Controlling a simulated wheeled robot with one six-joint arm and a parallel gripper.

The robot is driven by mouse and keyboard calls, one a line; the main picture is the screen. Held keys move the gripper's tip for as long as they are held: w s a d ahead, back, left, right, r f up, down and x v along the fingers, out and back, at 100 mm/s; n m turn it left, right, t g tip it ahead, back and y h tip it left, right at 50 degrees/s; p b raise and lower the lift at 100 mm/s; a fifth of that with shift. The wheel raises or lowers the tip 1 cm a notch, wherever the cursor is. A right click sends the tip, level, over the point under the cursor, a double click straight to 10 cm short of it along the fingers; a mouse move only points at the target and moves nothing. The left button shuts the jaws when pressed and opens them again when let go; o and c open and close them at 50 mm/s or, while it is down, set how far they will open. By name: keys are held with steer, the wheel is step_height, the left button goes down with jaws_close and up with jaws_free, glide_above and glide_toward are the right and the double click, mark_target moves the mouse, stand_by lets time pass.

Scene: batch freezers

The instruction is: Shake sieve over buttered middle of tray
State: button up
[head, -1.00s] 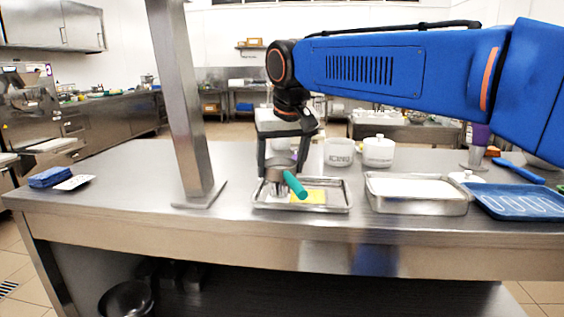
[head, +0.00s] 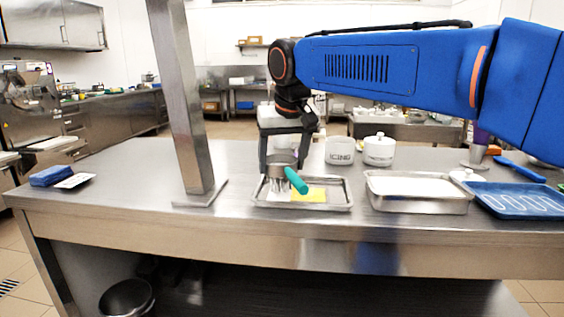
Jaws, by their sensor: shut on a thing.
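My gripper (head: 281,160) is shut on the sieve (head: 282,161), a small round metal sieve with a green handle (head: 296,181) that points down and to the right. The sieve is above the left part of a shallow metal tray (head: 338,207). White streaks show just below the sieve, over the tray's left part. A yellow patch (head: 312,195) lies in the middle of the tray, to the right of the sieve. The sieve and fingers hide part of the tray's back left.
A white tub marked ICING (head: 340,152) and a lidded white pot (head: 378,151) stand behind the tray. A deeper metal pan with white contents (head: 415,207) and a blue tray (head: 520,202) are to the right. A metal post (head: 186,110) stands to the left.

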steer(key=shift+w, duration=1.1)
steer(key=shift+s, duration=1.8)
steer(key=shift+s+d, duration=0.1)
steer(key=shift+d, duration=2.9)
